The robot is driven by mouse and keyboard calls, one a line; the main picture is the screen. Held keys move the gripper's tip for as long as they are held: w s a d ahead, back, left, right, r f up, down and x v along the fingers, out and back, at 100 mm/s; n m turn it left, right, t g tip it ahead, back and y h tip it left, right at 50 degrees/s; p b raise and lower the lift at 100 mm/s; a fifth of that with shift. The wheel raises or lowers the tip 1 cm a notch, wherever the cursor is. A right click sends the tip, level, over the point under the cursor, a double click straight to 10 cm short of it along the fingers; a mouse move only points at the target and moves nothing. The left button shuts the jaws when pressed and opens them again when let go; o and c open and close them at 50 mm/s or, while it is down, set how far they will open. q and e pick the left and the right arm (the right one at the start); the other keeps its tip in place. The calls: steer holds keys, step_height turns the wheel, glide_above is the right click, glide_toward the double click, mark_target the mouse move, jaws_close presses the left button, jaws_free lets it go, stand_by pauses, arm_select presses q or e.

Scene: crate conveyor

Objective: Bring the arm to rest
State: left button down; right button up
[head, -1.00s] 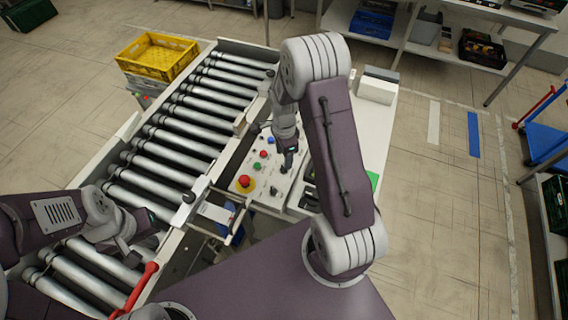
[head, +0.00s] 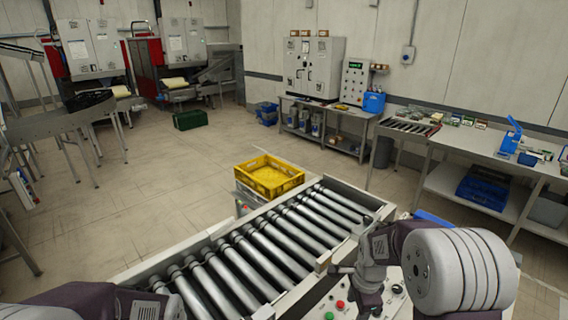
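My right arm comes in from the lower right, its large grey joint near the camera. My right gripper (head: 369,298) is small and dark, over or beside the control panel (head: 353,292) at the right side of the conveyor. Its fingers are too small and partly hidden to tell open from shut, and I see nothing held. My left arm (head: 135,302) shows only at the bottom left edge, over the conveyor's near end. My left gripper is out of view.
Green (head: 340,304) and red buttons show on the panel. A workbench (head: 464,139) stands at the right and machines (head: 185,48) at the back.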

steer(key=s+a+f+n+b, duration=0.1)
steer(key=s+n, duration=0.1)
steer(key=s+a+n, duration=0.1)
steer(key=s+n, duration=0.1)
steer(key=s, duration=0.1)
steer(key=s+a+f+n+b, duration=0.1)
steer(key=s+a+n, duration=0.1)
steer(key=n, duration=0.1)
steer(key=shift+s+f+b, duration=0.35)
arm_select(q)
step_height(320, 180, down, 5)
steer(key=shift+a+r, duration=0.1)
arm_select(e)
steer(key=s+n, duration=0.1)
steer(key=n, duration=0.2)
steer(key=s+f+n, duration=0.1)
steer(key=s+n, duration=0.1)
steer(key=n, duration=0.2)
steer(key=s+n, duration=0.2)
steer(key=n, duration=0.1)
steer(key=shift+f, duration=0.2)
arm_select(q)
steer(key=shift+s, duration=0.2)
arm_select(e)
steer(key=shift+s, duration=0.1)
arm_select(q)
steer(key=shift+w, duration=0.1)
arm_select(e)
steer(key=shift+d, duration=0.1)
